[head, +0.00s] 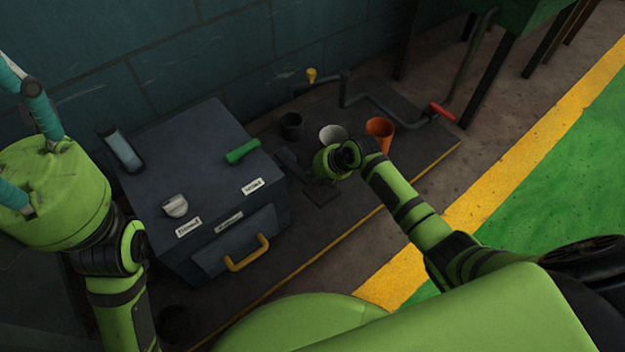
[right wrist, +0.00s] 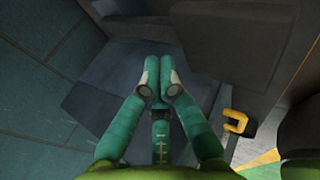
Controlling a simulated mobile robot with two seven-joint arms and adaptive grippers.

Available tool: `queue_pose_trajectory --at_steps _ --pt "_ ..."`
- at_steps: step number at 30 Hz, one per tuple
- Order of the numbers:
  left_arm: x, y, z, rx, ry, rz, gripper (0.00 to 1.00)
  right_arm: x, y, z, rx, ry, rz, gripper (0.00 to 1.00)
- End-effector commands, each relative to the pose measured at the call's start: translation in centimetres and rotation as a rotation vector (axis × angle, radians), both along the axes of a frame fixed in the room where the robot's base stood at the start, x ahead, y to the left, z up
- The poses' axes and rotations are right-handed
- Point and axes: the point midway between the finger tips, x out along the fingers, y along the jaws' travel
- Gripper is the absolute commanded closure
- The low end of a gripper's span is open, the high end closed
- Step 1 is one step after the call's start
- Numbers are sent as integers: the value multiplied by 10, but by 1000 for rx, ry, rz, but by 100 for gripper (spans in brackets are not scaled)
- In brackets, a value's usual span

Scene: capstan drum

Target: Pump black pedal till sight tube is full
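The sight tube (head: 124,152) stands at the back left corner of the dark cabinet (head: 208,158) in the head view; its level is too dim to read. A dark pedal-like part (head: 290,160) sits low on the cabinet's right side, partly behind my right gripper. My right gripper (head: 327,165) is over the platform there, its fingers mostly hidden by its own wrist. The right wrist view shows its teal fingers (right wrist: 163,88) together, with nothing visible between them; contact with the pedal cannot be told. My left gripper (head: 22,100) is raised at the left edge, fingertips cut off.
The cabinet bears a green lever (head: 242,152), a pale knob (head: 175,206) and a yellow drawer handle (head: 248,254). A black pot (head: 292,126), a white cup (head: 332,134), an orange cup (head: 380,133) and a red-handled crank (head: 441,111) crowd the platform behind the right gripper.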

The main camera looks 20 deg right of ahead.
Motion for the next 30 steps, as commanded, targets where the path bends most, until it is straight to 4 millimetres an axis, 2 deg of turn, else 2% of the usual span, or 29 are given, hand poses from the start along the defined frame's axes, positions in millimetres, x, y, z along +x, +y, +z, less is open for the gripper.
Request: queue_pose_trajectory --at_steps 30 --pt "0 1 -4 -3 0 2 51 -2 -1 -8 0 0 0 100"
